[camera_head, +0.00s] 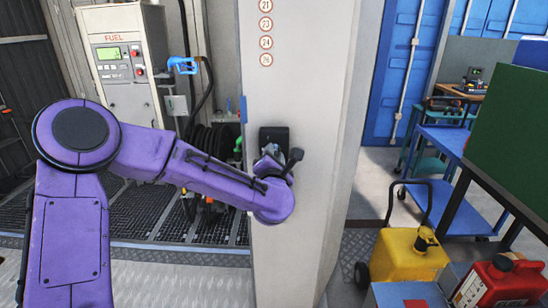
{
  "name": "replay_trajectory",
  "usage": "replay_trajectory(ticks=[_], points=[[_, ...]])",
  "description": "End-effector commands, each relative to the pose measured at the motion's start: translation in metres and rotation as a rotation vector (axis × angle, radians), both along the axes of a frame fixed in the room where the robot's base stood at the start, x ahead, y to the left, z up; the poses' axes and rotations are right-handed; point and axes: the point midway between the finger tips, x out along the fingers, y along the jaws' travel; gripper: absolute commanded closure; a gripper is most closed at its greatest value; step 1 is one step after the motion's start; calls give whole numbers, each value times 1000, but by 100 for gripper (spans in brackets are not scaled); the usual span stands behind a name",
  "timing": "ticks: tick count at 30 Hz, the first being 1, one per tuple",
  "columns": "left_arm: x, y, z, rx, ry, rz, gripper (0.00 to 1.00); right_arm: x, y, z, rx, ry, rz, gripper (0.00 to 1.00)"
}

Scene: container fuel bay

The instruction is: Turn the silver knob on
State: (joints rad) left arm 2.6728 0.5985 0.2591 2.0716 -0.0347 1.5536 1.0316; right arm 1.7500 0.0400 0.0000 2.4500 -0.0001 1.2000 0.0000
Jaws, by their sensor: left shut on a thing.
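A small black box (274,133) is fixed to the front of the pale pillar (305,100). My left gripper (269,156) is up against this box, at the end of my purple left arm, which reaches in from the left. It is shut on the silver knob at the box. My own wrist and fingers hide most of the knob, so its turn angle cannot be seen. My right gripper is not in view.
A fuel pump (124,62) with a lit display stands at the back left, with a blue nozzle (183,65) beside it. At the right are a yellow fuel caddy (408,257), a red can (499,284) and a blue cart (442,139). Floor between pillar and caddy is clear.

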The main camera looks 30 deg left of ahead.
Motion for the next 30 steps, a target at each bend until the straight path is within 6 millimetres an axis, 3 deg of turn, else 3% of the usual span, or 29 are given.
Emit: replay_trajectory(ticks=[18, 19, 21, 30], points=[[0, 0, 0, 34, 21, -1, 99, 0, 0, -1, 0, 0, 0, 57], [0, 0, 0, 34, 21, -1, 59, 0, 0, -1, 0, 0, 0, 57], [0, 0, 0, 33, 21, -1, 43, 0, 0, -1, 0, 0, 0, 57], [-2, -2, -1, 32, 20, -1, 43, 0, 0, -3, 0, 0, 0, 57]])
